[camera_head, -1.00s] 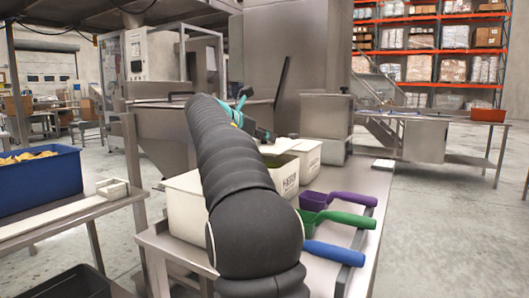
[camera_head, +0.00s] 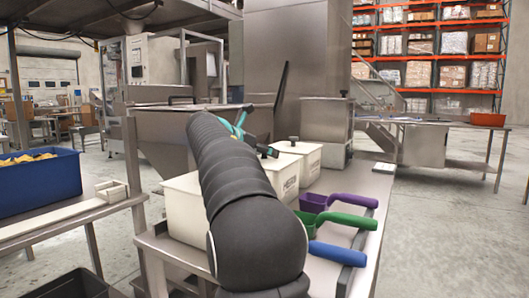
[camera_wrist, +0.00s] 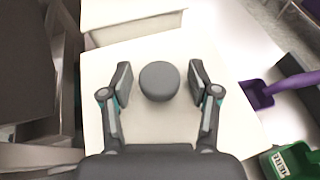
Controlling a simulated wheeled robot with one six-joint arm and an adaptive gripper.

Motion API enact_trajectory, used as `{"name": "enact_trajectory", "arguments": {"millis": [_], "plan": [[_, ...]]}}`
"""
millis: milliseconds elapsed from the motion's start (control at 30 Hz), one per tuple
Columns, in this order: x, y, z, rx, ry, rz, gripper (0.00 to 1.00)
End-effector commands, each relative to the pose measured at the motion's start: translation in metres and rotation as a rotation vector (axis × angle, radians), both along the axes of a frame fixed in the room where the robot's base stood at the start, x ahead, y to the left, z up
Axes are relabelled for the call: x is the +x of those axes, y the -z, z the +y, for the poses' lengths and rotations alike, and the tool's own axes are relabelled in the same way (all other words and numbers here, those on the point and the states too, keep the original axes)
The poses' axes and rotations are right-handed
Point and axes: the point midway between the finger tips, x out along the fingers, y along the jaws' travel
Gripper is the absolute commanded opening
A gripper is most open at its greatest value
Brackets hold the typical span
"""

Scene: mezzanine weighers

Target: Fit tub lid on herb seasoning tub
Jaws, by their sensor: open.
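The tub lid (camera_wrist: 140,125) is a white square plate with a dark round knob (camera_wrist: 160,81). It lies over the herb seasoning tub (camera_head: 284,181), a white tub with a dark label, and covers its opening. In the wrist view the lid looks flat, but I cannot tell whether its rim is fully seated all round. My gripper (camera_wrist: 160,82) is open, with one finger on each side of the knob and a gap on both sides. In the head view my gripper (camera_head: 267,151) is just above the lid, and my arm hides part of the tub.
Another white tub (camera_head: 308,158) with a knobbed lid stands behind. A white tub (camera_head: 181,205) is at left. Purple (camera_head: 313,202), green (camera_head: 306,219) and blue (camera_head: 337,253) scoops lie to the right. A blue crate (camera_head: 38,187) stands on the left.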

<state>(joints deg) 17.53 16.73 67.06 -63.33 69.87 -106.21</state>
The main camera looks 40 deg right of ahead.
Motion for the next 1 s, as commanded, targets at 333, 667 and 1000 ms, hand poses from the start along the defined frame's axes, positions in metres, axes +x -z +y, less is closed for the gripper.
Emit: {"name": "enact_trajectory", "arguments": {"millis": [333, 667, 1000], "plan": [[-0.003, -0.015, 0.03, 0.0, -0.003, -0.001, 0.61], [-0.011, -0.039, 0.088, 0.0, -0.004, 0.001, 0.61], [-0.014, -0.047, 0.11, 0.001, 0.0, 0.001, 0.61]]}}
